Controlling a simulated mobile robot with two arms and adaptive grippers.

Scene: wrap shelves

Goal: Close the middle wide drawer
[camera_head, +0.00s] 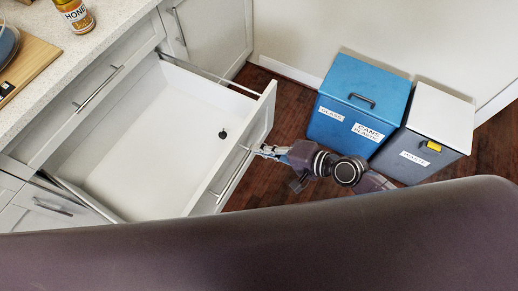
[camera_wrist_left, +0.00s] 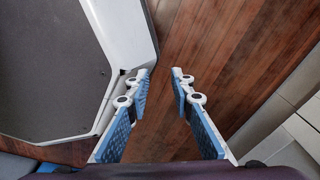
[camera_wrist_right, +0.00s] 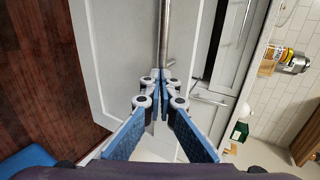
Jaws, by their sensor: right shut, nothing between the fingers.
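The wide drawer (camera_head: 135,150) is pulled well out of the white cabinet, its pale interior bare except for a small dark round item (camera_head: 222,134). A metal bar handle (camera_head: 232,177) runs along its front. My right gripper (camera_head: 262,151) is at the outer face of the drawer front, near the handle's far end. In the right wrist view the right gripper's fingers (camera_wrist_right: 160,75) are shut and empty, with the handle bar (camera_wrist_right: 165,35) just beyond the tips; contact is unclear. My left gripper (camera_wrist_left: 160,72) is open and empty above the wooden floor, outside the head view.
A blue bin (camera_head: 355,105) and a grey bin (camera_head: 430,135) stand on the floor right of the drawer, close to my right arm. A honey jar (camera_head: 75,15) and a wooden board (camera_head: 30,60) are on the counter (camera_head: 110,25).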

